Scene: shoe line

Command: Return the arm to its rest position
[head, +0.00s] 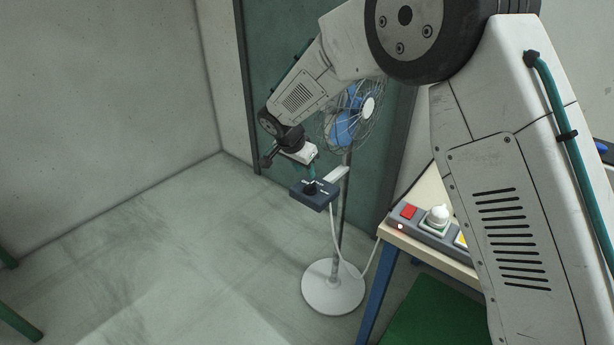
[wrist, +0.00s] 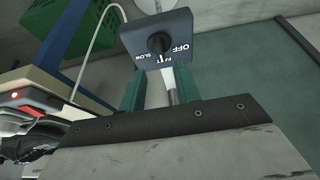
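My gripper (head: 311,172) is at the end of my outstretched arm, close above the fan's dark blue control box (head: 315,196) in the head view. In the wrist view, my gripper (wrist: 160,82) shows two green fingers standing apart with nothing held between them. The knob appears clear of the fingers. The exact pointer setting is too small to tell.
The blue-bladed fan (head: 345,128) stands behind my gripper on a pole with a round white base (head: 333,288). A table (head: 428,242) at right bears a grey switch panel (head: 425,229) with a red button. Open floor (head: 150,250) lies to the left.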

